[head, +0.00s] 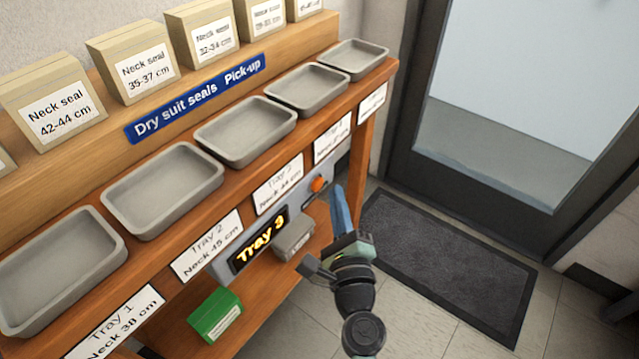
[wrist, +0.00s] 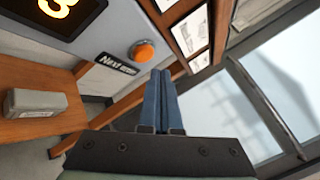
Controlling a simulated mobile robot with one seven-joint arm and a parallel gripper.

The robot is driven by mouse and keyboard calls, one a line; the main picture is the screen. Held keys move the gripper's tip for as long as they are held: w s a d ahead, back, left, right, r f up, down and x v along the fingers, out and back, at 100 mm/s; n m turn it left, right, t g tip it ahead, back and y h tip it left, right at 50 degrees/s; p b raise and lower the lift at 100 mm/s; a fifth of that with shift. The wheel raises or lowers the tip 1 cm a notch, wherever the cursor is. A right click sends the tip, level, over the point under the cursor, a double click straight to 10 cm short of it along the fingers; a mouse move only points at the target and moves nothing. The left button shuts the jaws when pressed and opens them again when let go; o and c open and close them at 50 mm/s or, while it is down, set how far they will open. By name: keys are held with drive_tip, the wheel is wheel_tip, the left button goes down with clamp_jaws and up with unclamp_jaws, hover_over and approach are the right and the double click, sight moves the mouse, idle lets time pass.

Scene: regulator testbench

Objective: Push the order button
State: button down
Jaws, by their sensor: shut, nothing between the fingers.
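The orange round button (head: 318,184) sits on the grey panel at the front of the wooden bench, right of the lit "Tray 3" display (head: 259,239). In the wrist view the button (wrist: 143,51) is just above and left of the blue fingertips, beside a black label (wrist: 117,64) reading "Next" and a smaller unreadable word. My gripper (head: 339,190) is shut and empty, its blue fingers close together. In the wrist view my gripper (wrist: 163,75) points toward the panel near the button. A gap appears to remain between the fingertips and the button.
Several grey trays (head: 245,147) line the bench top, with white cards on the front edge. A grey box (head: 294,239) and a green box (head: 215,315) are on the lower shelf. A dark mat (head: 445,260) lies before a glass door (head: 505,120) at right.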

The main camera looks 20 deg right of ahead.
drive_tip(key=s+d, duration=0.2)
drive_tip(key=s, duration=0.1)
drive_tip(key=shift+s+d, duration=0.2)
drive_tip(key=shift+d, duration=0.1)
idle(0.4)
